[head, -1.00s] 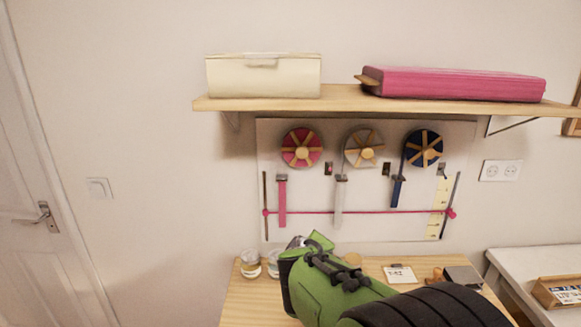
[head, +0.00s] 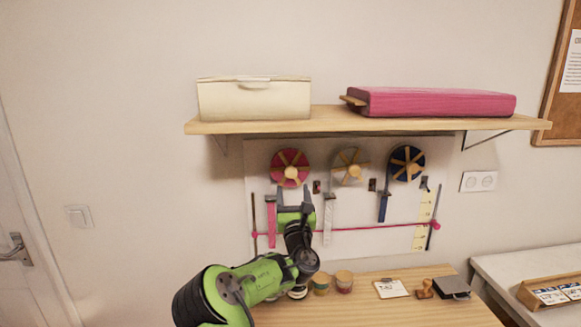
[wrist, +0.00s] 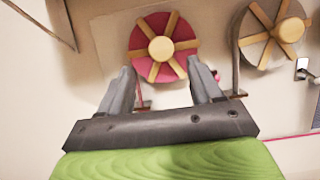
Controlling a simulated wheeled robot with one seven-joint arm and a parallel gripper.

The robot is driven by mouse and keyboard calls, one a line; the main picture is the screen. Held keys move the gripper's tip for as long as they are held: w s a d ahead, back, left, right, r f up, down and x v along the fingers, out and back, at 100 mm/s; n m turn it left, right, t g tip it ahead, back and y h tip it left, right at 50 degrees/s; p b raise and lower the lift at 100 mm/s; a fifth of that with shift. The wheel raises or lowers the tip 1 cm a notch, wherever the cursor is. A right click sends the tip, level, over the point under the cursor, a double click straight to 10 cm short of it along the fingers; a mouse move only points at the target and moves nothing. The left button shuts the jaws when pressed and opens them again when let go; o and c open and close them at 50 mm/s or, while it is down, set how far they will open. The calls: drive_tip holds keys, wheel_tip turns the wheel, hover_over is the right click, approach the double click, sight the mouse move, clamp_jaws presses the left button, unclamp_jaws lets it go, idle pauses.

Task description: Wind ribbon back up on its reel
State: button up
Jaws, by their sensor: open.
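Three ribbon reels hang in a row on a white wall board (head: 375,243). The pink reel (head: 290,167) is at the left, with wooden spokes and a round hub knob; it also shows ahead in the wrist view (wrist: 143,40). A grey reel (head: 350,178) is in the middle and a dark blue reel (head: 407,163) at the right. Pink ribbon (head: 271,225), white ribbon (head: 330,218) and blue ribbon (head: 382,208) hang below them. My gripper (head: 293,194) is open and empty just below the pink reel. In the wrist view its fingers (wrist: 165,85) are apart, pointing toward that reel.
A wooden shelf (head: 330,120) juts out above the reels, holding a cream box (head: 253,100) and a pink fabric bolt (head: 435,103). A pink cord (head: 385,228) crosses the lower board. Jars (head: 343,281), a card (head: 391,288) and a stamp (head: 424,289) stand on the table (head: 400,312).

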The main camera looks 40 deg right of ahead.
sight(291, 175)
drive_tip(key=p+x, duration=0.1)
drive_tip(key=x, duration=0.6)
drive_tip(key=shift+s, duration=0.1)
drive_tip(key=c, duration=1)
drive_tip(key=shift+c, duration=0.2)
drive_tip(key=shift+m, duration=0.5)
